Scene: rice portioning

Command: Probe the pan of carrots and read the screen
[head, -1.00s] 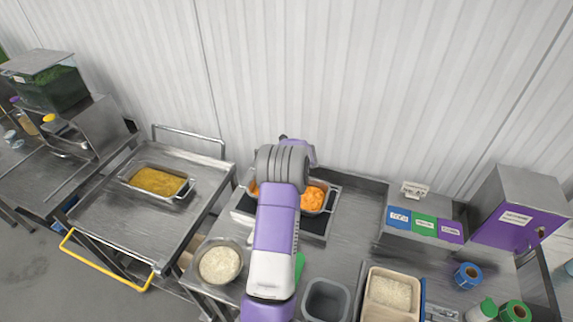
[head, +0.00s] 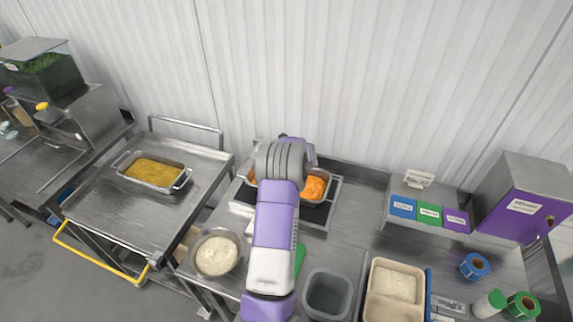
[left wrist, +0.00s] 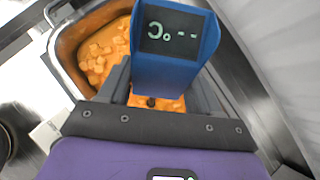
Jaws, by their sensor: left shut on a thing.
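The pan of carrots (head: 314,188) sits on a burner unit and is partly hidden behind my left arm. In the left wrist view the pan (left wrist: 56,45) holds orange cubes in orange sauce. My left gripper (left wrist: 160,88) is shut on a blue thermometer (left wrist: 172,74) over the pan. Its dark screen (left wrist: 173,34) appears upside down and shows two dashes and °C, with no number. The probe's tip is hidden, so I cannot tell whether it touches the carrots. In the head view my arm hides the gripper's fingers. My right gripper is not in view.
A pan of yellow food (head: 154,172) stands on the left cart. A bowl of pale food (head: 217,254), an empty grey tub (head: 328,296) and a tray of rice (head: 394,284) stand near the front. A purple-fronted box (head: 520,210) is at the right.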

